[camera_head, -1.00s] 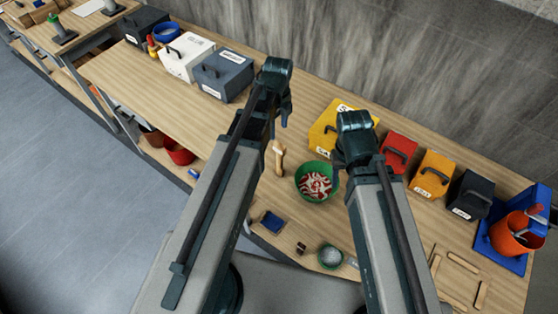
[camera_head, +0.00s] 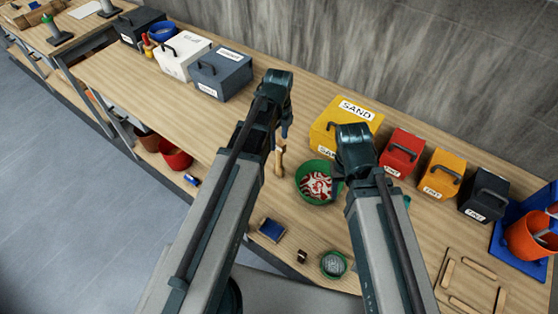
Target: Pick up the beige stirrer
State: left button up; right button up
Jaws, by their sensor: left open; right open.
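A beige stick-like piece (camera_head: 279,160), which looks like the stirrer, is on the table left of the green bowl (camera_head: 310,195). The bowl holds a red and white swirled mix. My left gripper (camera_head: 284,132) is open just above the upper end of the beige piece in the picture. My arm partly covers that end, and I cannot tell whether they touch. My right gripper (camera_head: 338,172) is open over the right edge of the bowl, mostly hidden behind its own wrist.
A yellow sand box (camera_head: 326,138) and red, orange and black boxes (camera_head: 400,152) line the wall side. An orange bucket (camera_head: 530,236) stands on the right. A blue pad (camera_head: 271,229) and a small green dish (camera_head: 333,264) lie near the front edge.

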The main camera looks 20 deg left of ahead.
aim_at(279, 141)
pick_arm(q)
notch_tip(279, 141, down, 3)
jog(key=shift+w+f+b, duration=0.1)
jog(key=shift+f+b, duration=0.05)
jog(key=shift+b, duration=1)
grip_shut()
dwell(0.4)
